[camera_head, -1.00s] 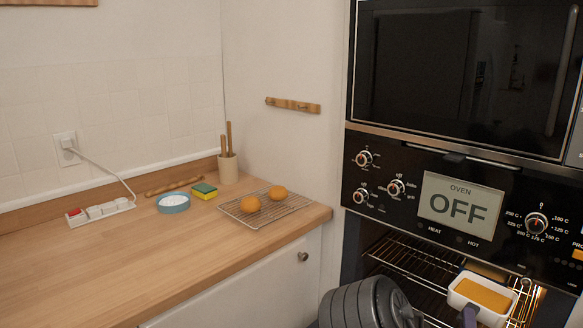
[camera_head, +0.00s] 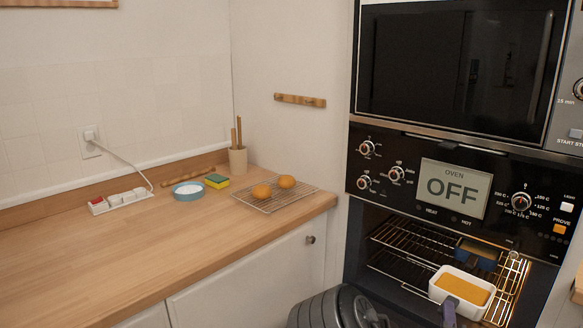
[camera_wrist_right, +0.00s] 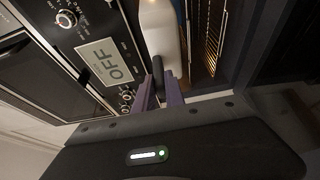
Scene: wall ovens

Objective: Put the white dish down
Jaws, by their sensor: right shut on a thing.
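The white dish (camera_head: 435,291) holds an orange-brown filling and is level at the front of the open oven, in front of the wire racks. My right gripper (camera_head: 448,313) is at its near side, mostly cut off by the bottom edge. In the right wrist view the purple fingers (camera_wrist_right: 160,90) are shut on a dark handle at the end of the white dish (camera_wrist_right: 158,30). Whether the dish touches a rack beneath is hidden. My left gripper is not in view.
A blue dish (camera_head: 478,252) stands on the oven rack (camera_head: 405,240). The wooden counter (camera_head: 130,260) is largely clear at its front. At its back are a cooling rack (camera_head: 268,205) with two buns, a sponge (camera_head: 216,181), a blue bowl (camera_head: 188,191) and a power strip (camera_head: 121,201).

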